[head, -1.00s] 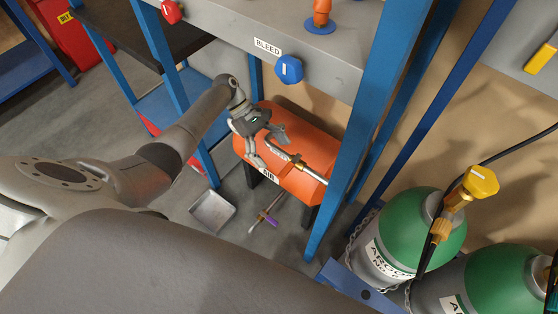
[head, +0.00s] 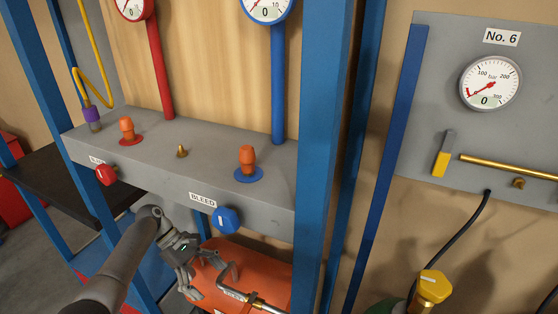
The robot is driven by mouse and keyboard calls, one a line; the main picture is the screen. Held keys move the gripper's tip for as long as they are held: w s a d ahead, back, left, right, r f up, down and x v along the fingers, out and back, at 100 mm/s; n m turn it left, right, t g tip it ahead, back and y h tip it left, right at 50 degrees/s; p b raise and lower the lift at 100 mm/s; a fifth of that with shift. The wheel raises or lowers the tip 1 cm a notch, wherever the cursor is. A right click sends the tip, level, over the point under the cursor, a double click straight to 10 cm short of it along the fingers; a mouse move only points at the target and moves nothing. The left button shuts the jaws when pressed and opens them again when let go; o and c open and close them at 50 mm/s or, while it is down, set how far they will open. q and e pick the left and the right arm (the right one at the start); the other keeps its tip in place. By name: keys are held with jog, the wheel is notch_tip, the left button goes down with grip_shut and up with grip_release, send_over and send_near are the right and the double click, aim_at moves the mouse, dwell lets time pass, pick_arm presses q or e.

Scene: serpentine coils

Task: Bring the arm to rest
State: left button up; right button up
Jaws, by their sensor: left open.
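My left arm comes in from the lower left. Its gripper (head: 190,286) is open and empty, pointing down at the left end of the orange air tank (head: 265,262). It is below the grey bench panel with the blue BLEED knob (head: 226,220). I cannot tell whether the fingers touch the tank. A bent metal pipe (head: 229,276) on the tank lies just right of the fingers. My right gripper is not in view.
Blue frame posts (head: 319,150) stand right of the tank. The grey panel (head: 190,160) above the arm carries a red knob (head: 106,175) and orange fittings (head: 247,158). A gas cylinder's yellow valve (head: 431,286) is at lower right, below a gauge (head: 490,82) reading 0.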

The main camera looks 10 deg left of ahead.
pick_arm(q)
jog(key=s+f+m+y, duration=0.1)
jog(key=s+f, duration=0.1)
jog(key=f, duration=0.5)
jog(key=s+f+y, duration=0.1)
jog(key=s+f, duration=0.2)
jog(key=f, duration=0.4)
jog(key=s+d+f+m+t+y, duration=0.1)
jog(key=s+f+m+y, duration=0.5)
jog(key=s+f, duration=1.9)
jog(key=s+d+m, duration=0.1)
jog(key=m, duration=0.4)
jog(key=shift+s+y, duration=0.25)
jog(key=shift+y, duration=0.15)
jog(key=s+d+m, duration=0.1)
jog(key=s+m, duration=0.1)
jog(key=s, duration=0.1)
jog(key=s+d+f+m+t, duration=0.1)
jog(key=s+d+m, duration=0.1)
jog(key=s, duration=0.2)
jog(key=s+d+f+m, duration=0.1)
jog(key=s+d+m, duration=0.1)
jog(key=s, duration=0.1)
jog(key=shift+s+d+f+t, duration=0.15)
jog(key=shift+s+d+t, duration=0.15)
jog(key=shift+t, duration=0.1)
jog(key=shift+c, duration=0.3)
